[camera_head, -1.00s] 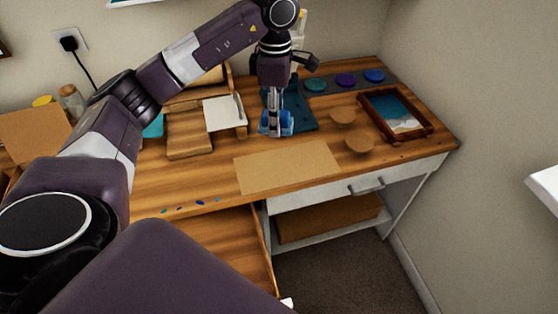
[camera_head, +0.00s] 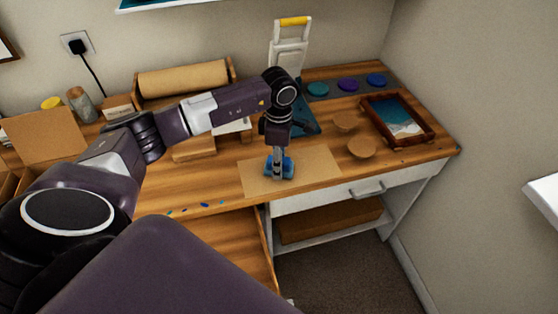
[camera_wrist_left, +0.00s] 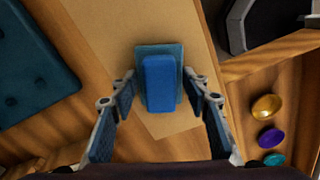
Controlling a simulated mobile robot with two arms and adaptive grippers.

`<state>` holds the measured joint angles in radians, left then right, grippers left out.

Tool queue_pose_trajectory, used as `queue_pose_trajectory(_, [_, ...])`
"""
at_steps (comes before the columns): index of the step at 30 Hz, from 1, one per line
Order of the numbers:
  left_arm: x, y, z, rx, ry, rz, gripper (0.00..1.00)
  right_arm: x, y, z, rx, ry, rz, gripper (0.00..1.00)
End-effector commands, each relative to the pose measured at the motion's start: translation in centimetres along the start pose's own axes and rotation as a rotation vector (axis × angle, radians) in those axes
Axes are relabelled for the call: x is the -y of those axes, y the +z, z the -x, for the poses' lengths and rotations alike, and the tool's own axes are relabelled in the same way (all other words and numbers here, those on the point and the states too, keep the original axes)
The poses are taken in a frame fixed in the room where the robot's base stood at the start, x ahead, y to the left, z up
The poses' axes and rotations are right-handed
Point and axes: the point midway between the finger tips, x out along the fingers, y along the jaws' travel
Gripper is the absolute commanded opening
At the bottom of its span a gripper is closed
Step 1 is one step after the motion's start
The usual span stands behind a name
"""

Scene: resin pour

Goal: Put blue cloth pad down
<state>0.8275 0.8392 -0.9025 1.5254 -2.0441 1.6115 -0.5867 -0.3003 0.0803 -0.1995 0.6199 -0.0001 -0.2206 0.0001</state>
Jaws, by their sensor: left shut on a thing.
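The blue cloth pad (camera_head: 287,169) is over the brown paper sheet (camera_head: 318,166) on the desk in the head view. I cannot tell whether the pad's underside touches the paper. My right gripper is in neither view.
A framed blue-and-sand piece (camera_head: 398,118) lies at the right, beside two round wooden discs (camera_head: 361,148). Pots of colour (camera_head: 348,84) stand on a grey strip at the back. A paper roll (camera_head: 184,79) is at the back left.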

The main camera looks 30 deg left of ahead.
Motion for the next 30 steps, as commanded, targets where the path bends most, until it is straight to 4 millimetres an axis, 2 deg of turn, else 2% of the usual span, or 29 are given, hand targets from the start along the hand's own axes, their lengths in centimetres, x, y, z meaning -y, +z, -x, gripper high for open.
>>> queue_pose_trajectory(8, [0.0,0.0,-0.4,0.0,0.001,0.0,0.14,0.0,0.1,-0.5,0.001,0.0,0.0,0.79])
queue_pose_trajectory(9, [0.0,0.0,-0.3,0.0,0.001,0.0,0.45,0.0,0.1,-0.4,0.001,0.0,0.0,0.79])
queue_pose_trajectory(13, [0.0,0.0,-0.2,0.0,0.0,0.0,0.59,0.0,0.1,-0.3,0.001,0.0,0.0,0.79])
queue_pose_trajectory(23, [0.0,0.0,0.0,0.0,0.0,0.0,0.6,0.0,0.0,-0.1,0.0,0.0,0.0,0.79])
queue_pose_trajectory(26, [-0.1,0.0,0.6,0.002,0.003,0.0,0.6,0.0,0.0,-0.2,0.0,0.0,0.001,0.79])
queue_pose_trajectory(30, [-0.2,0.1,3.1,0.003,0.006,-0.001,0.6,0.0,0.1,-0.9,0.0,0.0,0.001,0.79])
